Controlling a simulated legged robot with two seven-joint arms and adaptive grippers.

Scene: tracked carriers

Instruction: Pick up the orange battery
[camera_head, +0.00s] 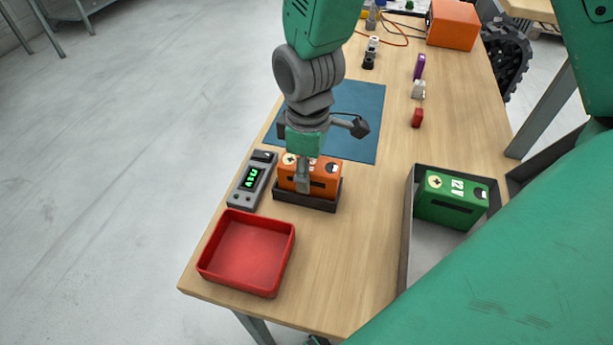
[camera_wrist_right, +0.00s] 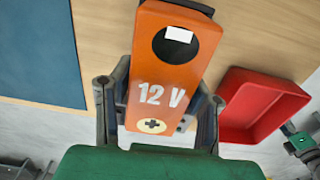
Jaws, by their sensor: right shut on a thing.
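The orange battery (camera_head: 325,173) stands in a dark shallow holder (camera_head: 318,201) on the wooden table, and its lower part is hidden by the holder's wall. My right gripper (camera_head: 303,176) comes down over it from above and is shut on it; one finger lies against the near face. In the right wrist view the orange battery (camera_wrist_right: 165,75) shows "12 V" and a plus mark, with a finger on each side. I cannot tell if it is lifted at all. My left gripper is not in view.
A red tray (camera_head: 246,253) and a grey meter (camera_head: 252,180) with a green display are close by. A blue mat (camera_head: 362,125) lies behind. A green battery (camera_head: 452,200) sits in a grey bin (camera_head: 409,230) at right. Small parts and an orange box (camera_head: 453,25) are farther back.

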